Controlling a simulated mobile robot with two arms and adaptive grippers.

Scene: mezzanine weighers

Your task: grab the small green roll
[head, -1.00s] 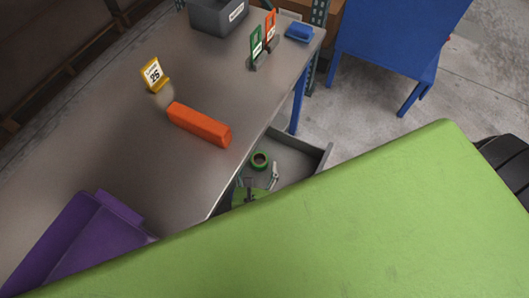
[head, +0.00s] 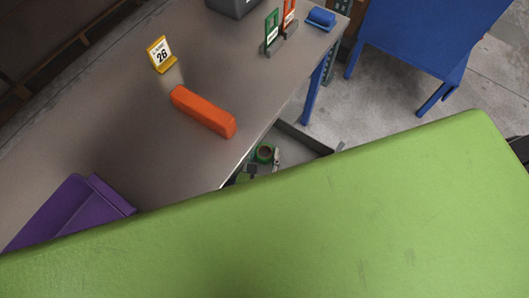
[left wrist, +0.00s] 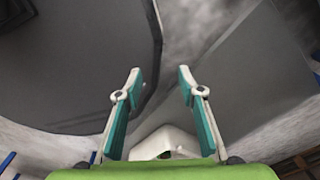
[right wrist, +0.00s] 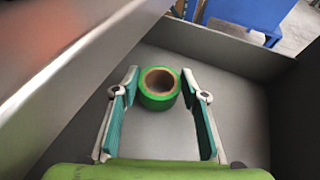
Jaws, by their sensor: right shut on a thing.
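The small green roll (head: 265,153) has a brown core and is in the grey drawer (head: 307,138) below the table edge. In the right wrist view the roll (right wrist: 159,90) sits between the fingertips of my right gripper (right wrist: 160,84), which is shut on it. In the head view my right gripper (head: 261,164) is partly hidden behind my green arm cover. My left gripper (left wrist: 157,82) is open with nothing between its fingers, in the left wrist view only.
The grey table (head: 130,120) bears an orange block (head: 203,111), a yellow number sign (head: 160,54), a purple bin (head: 75,208), green (head: 272,32) and orange signs (head: 289,15), and a blue item (head: 321,18). Drawer walls (right wrist: 215,45) surround the roll.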

